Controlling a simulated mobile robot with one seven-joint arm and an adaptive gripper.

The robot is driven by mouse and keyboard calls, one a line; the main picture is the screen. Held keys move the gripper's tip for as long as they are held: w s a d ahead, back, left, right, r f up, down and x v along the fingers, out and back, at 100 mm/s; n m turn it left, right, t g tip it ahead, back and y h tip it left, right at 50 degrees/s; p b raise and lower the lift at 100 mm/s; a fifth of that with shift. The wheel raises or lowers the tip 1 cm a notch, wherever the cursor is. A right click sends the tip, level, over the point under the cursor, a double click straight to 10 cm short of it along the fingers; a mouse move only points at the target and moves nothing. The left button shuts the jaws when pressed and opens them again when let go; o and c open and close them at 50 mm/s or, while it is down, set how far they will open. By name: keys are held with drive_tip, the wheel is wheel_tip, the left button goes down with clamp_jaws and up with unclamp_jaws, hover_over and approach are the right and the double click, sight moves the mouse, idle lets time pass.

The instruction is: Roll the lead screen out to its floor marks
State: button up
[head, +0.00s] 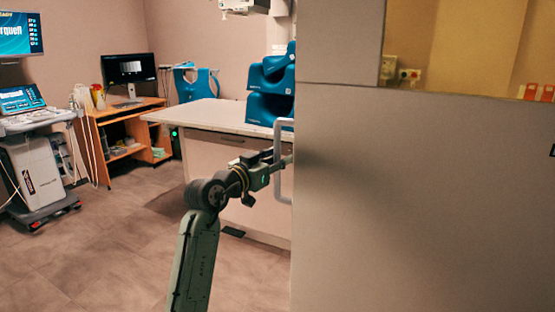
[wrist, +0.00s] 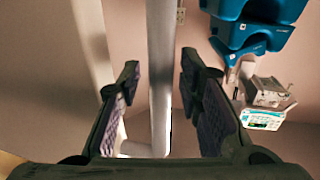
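The lead screen (head: 420,200) is a large pale panel filling the right side of the head view, with a yellowish window (head: 455,45) at its top. A light grey vertical bar handle (head: 278,135) stands out from its left edge. My gripper (head: 283,162) is at the handle's lower part, reaching in from the left. In the wrist view the handle (wrist: 161,60) runs upright between the two spread fingers of my gripper (wrist: 163,80), with gaps visible on both sides. No floor marks can be made out; the floor behind the screen is hidden.
A white-topped counter (head: 190,112) with blue padded supports (head: 270,88) stands behind the handle. A wooden desk (head: 120,115) and a wheeled ultrasound cart (head: 35,165) are at the left. The floor (head: 100,260) at front left is clear.

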clamp_jaws()
idle(0.6)
